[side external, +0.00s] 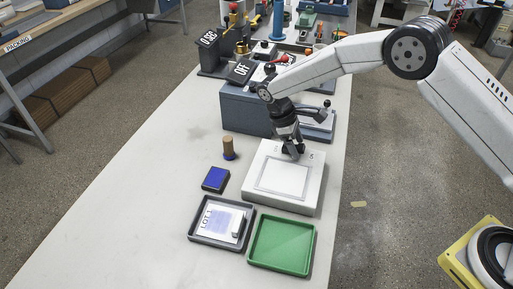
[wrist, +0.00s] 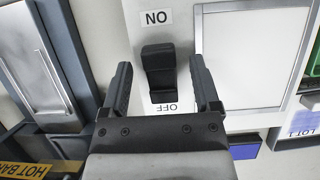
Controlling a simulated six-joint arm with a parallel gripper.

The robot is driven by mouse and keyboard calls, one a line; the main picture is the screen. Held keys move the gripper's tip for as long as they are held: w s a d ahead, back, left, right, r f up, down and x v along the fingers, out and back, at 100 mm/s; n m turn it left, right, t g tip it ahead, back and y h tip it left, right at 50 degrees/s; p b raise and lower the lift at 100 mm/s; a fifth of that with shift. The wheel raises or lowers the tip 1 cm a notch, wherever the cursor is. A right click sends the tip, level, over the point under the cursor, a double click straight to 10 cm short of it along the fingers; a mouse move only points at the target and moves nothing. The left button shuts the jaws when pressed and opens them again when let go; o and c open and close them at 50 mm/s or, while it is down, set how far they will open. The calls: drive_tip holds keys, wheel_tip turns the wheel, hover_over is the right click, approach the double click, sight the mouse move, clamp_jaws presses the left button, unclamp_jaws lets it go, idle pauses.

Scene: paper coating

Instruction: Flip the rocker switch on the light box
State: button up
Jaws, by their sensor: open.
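The light box (side external: 301,202) is a white box with a pale square panel on top, near the middle of the table in the side view. Its black rocker switch (wrist: 159,72) shows in the wrist view, with an upside-down ON label (wrist: 157,17) at one end and an upside-down OFF label (wrist: 168,107) at the other. I cannot tell which end is pressed in. My gripper (wrist: 160,66) is open and empty, with one finger on each side of the switch. In the side view, my gripper (side external: 292,153) is at the box's far edge and hides the switch.
A green tray (side external: 282,268) and a grey tray (side external: 193,232) with a printed card stand in front of the box. A blue pad (side external: 215,179) and a wooden-handled stamp (side external: 228,149) are to its left. A grey machine (side external: 240,112) stands close behind. The front left table is clear.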

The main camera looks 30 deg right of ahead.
sight(284, 145)
drive_tip(key=shift+v, duration=3.8)
drive_tip(key=shift+s+d+r, duration=0.35)
drive_tip(key=shift+d, duration=0.2)
drive_tip(key=s+d+r+m+t+y, duration=0.1)
drive_tip(key=s+d+m+t, duration=0.2)
drive_tip(key=s, duration=0.8)
drive_tip(key=s+d+r+m+t+y, duration=0.1)
drive_tip(key=s+d+m+t+y, duration=0.1)
drive_tip(key=s+d+m, duration=0.4)
drive_tip(key=s+d+t, duration=0.1)
drive_tip(key=s+d, duration=0.1)
drive_tip(key=s, duration=0.3)
drive_tip(key=shift+s+d+r+y, duration=0.15)
drive_tip(key=shift+s+r+y, duration=0.15)
drive_tip(key=shift+s, duration=0.05)
